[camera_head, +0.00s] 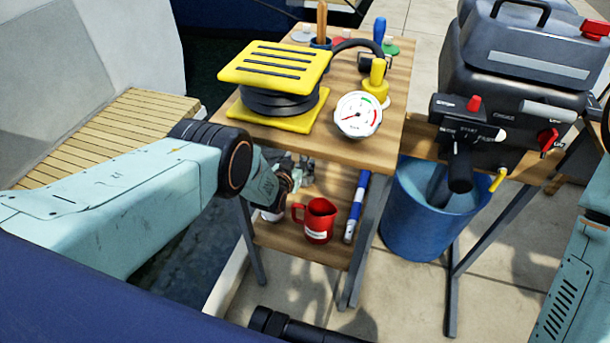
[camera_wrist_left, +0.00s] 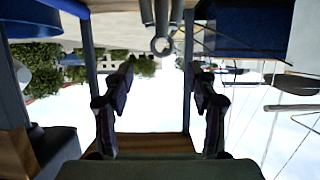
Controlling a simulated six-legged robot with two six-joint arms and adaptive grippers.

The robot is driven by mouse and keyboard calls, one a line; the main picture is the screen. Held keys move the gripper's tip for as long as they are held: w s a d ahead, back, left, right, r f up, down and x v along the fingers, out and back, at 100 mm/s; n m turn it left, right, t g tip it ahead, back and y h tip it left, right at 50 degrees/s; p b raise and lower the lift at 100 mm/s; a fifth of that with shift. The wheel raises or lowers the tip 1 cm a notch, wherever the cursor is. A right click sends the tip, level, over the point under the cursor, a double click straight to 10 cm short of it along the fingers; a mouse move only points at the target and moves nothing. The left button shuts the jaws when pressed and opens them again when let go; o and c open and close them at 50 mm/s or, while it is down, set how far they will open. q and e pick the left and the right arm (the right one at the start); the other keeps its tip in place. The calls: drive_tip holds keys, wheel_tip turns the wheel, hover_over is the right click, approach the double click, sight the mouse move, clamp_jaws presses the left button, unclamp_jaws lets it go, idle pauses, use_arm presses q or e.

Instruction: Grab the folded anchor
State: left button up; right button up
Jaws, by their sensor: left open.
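A grey metal piece with a ring at its end, which looks like the folded anchor (camera_wrist_left: 162,44), shows at the top of the left wrist view, which appears upside down. It lies ahead of the space between my left fingers and apart from them. In the head view, my left gripper (camera_head: 292,177) reaches between the upper and lower boards of the wooden stand, partly hidden by my wrist. Grey metal, likely the anchor, shows only in small part beside it. My left gripper (camera_wrist_left: 162,68) is open and empty in the wrist view.
A red jug (camera_head: 318,220) and a blue-white tube (camera_head: 355,208) stand close right of my left gripper on the lower shelf (camera_head: 305,250). The wooden top (camera_head: 290,139) carries a yellow-black reel (camera_head: 275,75) and a gauge (camera_head: 358,114). A blue bucket (camera_head: 415,220) stands right.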

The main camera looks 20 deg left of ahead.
sight(304, 157)
use_arm(q)
drive_tip(key=shift+a+f+b+x, duration=0.1)
drive_tip(key=shift+f+b+x, duration=0.05)
drive_tip(key=shift+b+x, duration=0.8)
drive_tip(key=shift+a+f+b+x, duration=0.1)
drive_tip(key=shift+b+x, duration=0.7)
drive_tip(key=shift+x, duration=0.1)
drive_tip(key=shift+w+f+b, duration=0.2)
drive_tip(key=shift+w+b, duration=0.05)
drive_tip(key=shift+b, duration=0.05)
drive_tip(key=shift+w+r, duration=0.1)
drive_tip(key=shift+w, duration=0.15)
clamp_jaws()
drive_tip(key=shift+w+r, duration=0.15)
